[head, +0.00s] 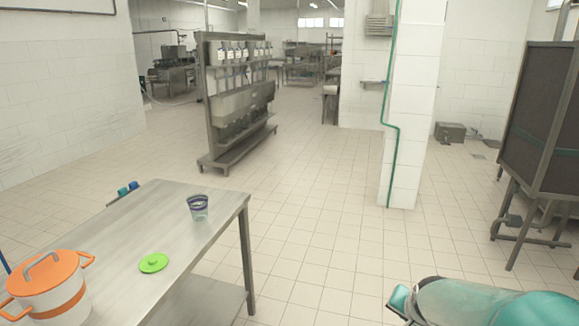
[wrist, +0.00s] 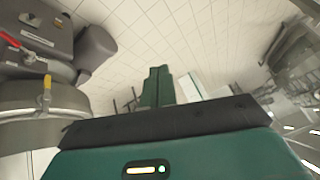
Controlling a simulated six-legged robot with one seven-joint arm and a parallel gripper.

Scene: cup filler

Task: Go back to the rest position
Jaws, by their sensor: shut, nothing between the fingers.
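My gripper (wrist: 156,74) shows in the wrist view as two dark green fingers close together, with nothing seen between them. It points out over a pale tiled surface and is apart from every object. In the head view, a teal and grey-green part of my arm shows at the bottom right, over the floor and well to the right of the table; the fingertips cannot be made out there.
A steel table (head: 150,207) stands at lower left. A white pillar (head: 405,120) and a dark-panelled stand (head: 540,110) rise behind. Open floor (head: 320,240) lies between.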

